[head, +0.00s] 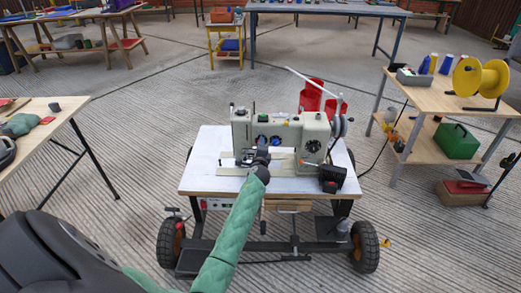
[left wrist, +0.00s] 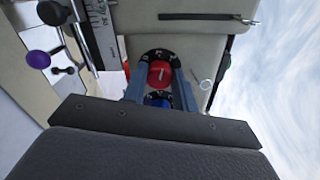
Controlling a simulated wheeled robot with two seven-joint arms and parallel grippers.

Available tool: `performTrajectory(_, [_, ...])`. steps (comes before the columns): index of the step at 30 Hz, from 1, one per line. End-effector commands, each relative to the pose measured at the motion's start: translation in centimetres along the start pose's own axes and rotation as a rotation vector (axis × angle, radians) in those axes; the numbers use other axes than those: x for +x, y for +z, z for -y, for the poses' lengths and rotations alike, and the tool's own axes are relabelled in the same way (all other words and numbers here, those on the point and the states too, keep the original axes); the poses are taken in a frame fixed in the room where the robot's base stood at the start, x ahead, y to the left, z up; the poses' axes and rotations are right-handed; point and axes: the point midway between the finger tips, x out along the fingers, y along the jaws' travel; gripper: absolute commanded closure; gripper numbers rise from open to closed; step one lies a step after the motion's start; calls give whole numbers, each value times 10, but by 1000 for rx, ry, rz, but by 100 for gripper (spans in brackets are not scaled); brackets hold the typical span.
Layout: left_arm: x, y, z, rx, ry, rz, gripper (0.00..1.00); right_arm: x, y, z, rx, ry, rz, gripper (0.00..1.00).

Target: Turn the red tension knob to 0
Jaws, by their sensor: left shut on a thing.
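A cream sewing machine (head: 313,135) stands on a wheeled cart table. In the left wrist view the red tension knob (left wrist: 160,75) sits on a dark dial plate with small white marks, too small to read. A short pale line shows on the knob's face. My left gripper (left wrist: 160,83) has one finger on each side of the red knob and is shut on it. A blue knob (left wrist: 157,100) shows just below, between the fingers. In the head view my left gripper (head: 262,150) is in front of the machine and hides the red knob. My right gripper is in neither view.
The cart's white tabletop (head: 205,165) is mostly bare at the left. Red bins (head: 311,96) stand behind the machine. A purple ball knob (left wrist: 38,59) on a lever shows in the left wrist view. A shelf table with a yellow spool (head: 480,77) stands at right.

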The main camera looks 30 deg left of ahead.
Motion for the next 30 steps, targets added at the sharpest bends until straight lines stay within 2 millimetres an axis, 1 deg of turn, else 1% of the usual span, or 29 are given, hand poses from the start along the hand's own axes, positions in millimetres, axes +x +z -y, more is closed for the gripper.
performTrajectory(1, [0,-1,-4,-45,1,1,95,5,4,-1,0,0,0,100])
performTrajectory(15, [0,-1,-5,-492,3,2,95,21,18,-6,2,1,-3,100])
performTrajectory(24, [-1,-1,-5,-761,4,3,95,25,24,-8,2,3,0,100])
performTrajectory(30, [-1,-2,-5,-900,3,2,95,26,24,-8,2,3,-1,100])
